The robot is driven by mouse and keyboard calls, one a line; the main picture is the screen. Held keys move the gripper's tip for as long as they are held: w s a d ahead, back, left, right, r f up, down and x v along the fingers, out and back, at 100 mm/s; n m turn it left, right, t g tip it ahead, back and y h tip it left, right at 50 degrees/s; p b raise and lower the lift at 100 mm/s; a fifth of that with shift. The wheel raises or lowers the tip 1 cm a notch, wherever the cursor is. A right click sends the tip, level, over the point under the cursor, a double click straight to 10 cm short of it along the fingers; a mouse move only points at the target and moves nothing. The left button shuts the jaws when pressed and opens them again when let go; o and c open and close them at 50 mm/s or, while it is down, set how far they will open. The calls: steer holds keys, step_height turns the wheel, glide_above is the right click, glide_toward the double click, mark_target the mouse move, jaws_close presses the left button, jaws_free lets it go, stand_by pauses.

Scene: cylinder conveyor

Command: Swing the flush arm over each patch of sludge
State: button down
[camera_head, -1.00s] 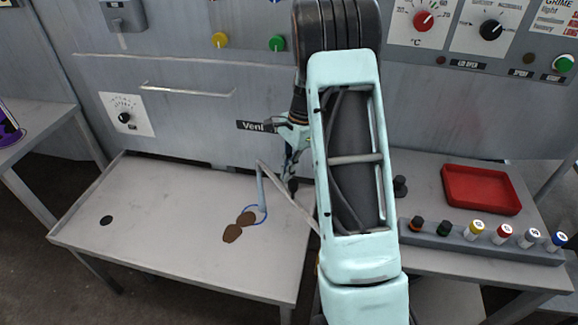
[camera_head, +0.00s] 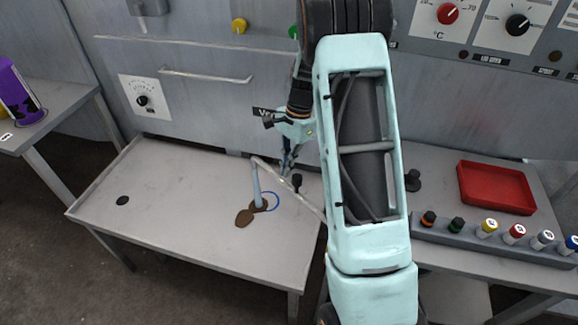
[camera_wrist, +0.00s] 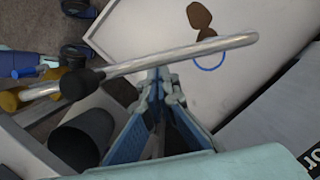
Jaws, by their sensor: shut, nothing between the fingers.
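The flush arm (camera_head: 290,189) is a bent metal pipe over the grey table, with a black knob and a nozzle hanging down at its left end. The nozzle tip is over the right-hand of two brown sludge patches (camera_head: 260,206). The other sludge patch (camera_head: 244,218) lies just left and nearer. A blue ring (camera_head: 276,201) lies right of the nozzle. My gripper (camera_head: 286,170) is beside the flush arm near its knob. In the wrist view my gripper (camera_wrist: 163,77) is shut and empty, its tips close to the pipe (camera_wrist: 170,61); contact is unclear.
The grey table (camera_head: 180,190) has a dark hole (camera_head: 122,201) at left and stands against a metal wall panel. At right are a red tray (camera_head: 495,187) and a rack (camera_head: 465,240) of coloured-cap vials. A purple object (camera_head: 18,92) stands far left.

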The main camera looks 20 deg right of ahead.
steer(key=v, duration=1.2)
stand_by(0.6)
